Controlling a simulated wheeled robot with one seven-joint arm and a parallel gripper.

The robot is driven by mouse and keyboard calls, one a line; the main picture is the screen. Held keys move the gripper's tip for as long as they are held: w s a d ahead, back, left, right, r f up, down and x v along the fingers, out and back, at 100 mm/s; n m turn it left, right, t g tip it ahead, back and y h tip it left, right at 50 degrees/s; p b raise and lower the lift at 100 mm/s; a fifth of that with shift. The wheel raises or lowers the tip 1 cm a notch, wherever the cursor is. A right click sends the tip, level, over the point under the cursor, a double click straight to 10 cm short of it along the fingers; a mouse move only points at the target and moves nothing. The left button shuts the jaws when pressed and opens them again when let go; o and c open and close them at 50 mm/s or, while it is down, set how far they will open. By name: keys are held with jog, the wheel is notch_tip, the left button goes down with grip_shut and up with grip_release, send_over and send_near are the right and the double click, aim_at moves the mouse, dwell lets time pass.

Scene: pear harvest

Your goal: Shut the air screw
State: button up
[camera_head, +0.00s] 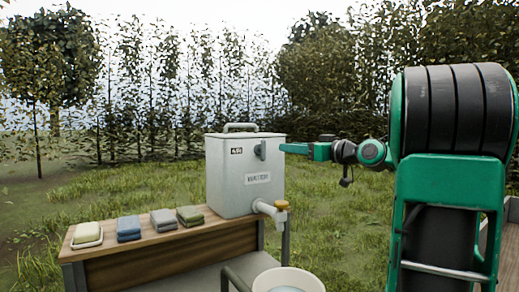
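A grey water container (230,180) with a top handle and a "WATER" label stands on a wooden bench. A small dark grey fitting (260,150) sits high on its front, near the right corner; it looks like the air screw. My gripper (283,148) reaches in from the right at the height of this fitting. Its tip is right beside the fitting; I cannot tell whether they touch. The fingers are too small and seen too side-on to tell open from shut.
A white basin (312,284) stands below the tap. Grass and a row of trees lie behind.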

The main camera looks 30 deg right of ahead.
aim_at(265, 145)
jog(key=x, duration=0.7)
jog(key=a+x, duration=0.1)
jog(key=x, duration=0.3)
jog(key=shift+s, duration=0.15)
grip_shut()
